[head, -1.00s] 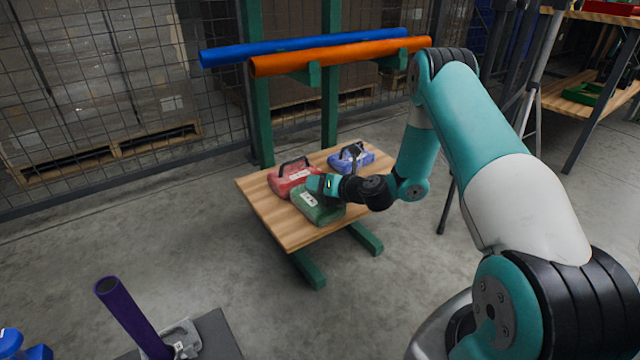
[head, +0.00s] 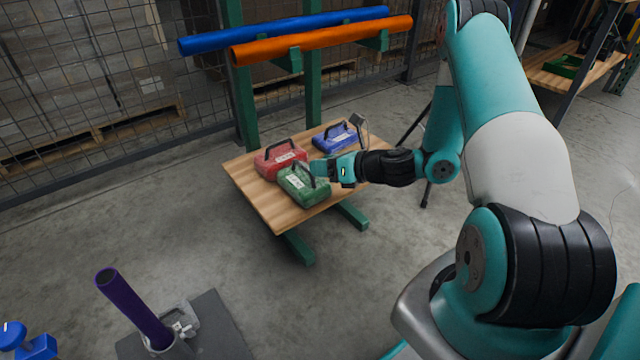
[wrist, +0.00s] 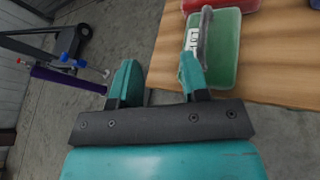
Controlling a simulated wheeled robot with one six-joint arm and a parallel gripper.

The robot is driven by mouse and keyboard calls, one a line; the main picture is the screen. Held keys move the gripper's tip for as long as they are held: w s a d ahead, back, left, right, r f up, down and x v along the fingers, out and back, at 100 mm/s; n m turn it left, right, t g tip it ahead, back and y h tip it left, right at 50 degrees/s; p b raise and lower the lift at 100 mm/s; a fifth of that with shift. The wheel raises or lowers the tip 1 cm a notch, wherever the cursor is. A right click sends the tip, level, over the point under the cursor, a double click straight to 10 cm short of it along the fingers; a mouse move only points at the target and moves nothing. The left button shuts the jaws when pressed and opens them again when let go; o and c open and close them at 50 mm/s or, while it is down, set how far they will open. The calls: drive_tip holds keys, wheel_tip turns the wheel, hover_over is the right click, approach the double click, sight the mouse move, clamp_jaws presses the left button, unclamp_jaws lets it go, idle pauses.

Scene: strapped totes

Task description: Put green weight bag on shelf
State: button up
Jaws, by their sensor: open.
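The green weight bag (head: 297,190) lies on a wooden shelf (head: 268,202), with a dark handle on top and a white label. It also shows in the wrist view (wrist: 221,50), beyond my gripper's right finger. My gripper (head: 318,174) is at the right side of the green bag in the head view. In the wrist view my gripper (wrist: 158,80) has its fingers apart with nothing between them. The right fingertip is close to the bag's handle; whether they touch I cannot tell.
A red bag (head: 280,158) sits directly behind the green one and a blue bag (head: 336,137) behind to the right. Orange (head: 320,40) and blue (head: 285,29) tubes rest above the shelf. A purple tube (head: 134,310) stands at the lower left.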

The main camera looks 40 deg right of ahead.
drive_tip(key=s+a+r+n+g+y, duration=0.1)
drive_tip(key=s+a+r+n+g, duration=0.25)
drive_tip(key=a+n, duration=0.35)
drive_tip(key=s+a+r+n+g+y, duration=0.1)
drive_tip(key=s+a+r+n+g, duration=0.15)
drive_tip(key=a+r+n, duration=0.45)
drive_tip(key=s+a+r+n+g+y, duration=0.25)
drive_tip(key=a+n, duration=0.25)
drive_tip(key=n, duration=0.4)
drive_tip(key=s+a+r+n+g+h, duration=0.1)
drive_tip(key=s+r+n+g+h, duration=0.1)
drive_tip(key=s+n, duration=0.6)
drive_tip(key=s+a+r+n+g+h, duration=0.1)
drive_tip(key=s+r+n+h, duration=0.3)
drive_tip(key=s+n, duration=0.5)
drive_tip(key=shift+a+r+n+g+h, duration=0.35)
drive_tip(key=shift+r+n+g, duration=0.3)
drive_tip(key=shift+n, duration=0.25)
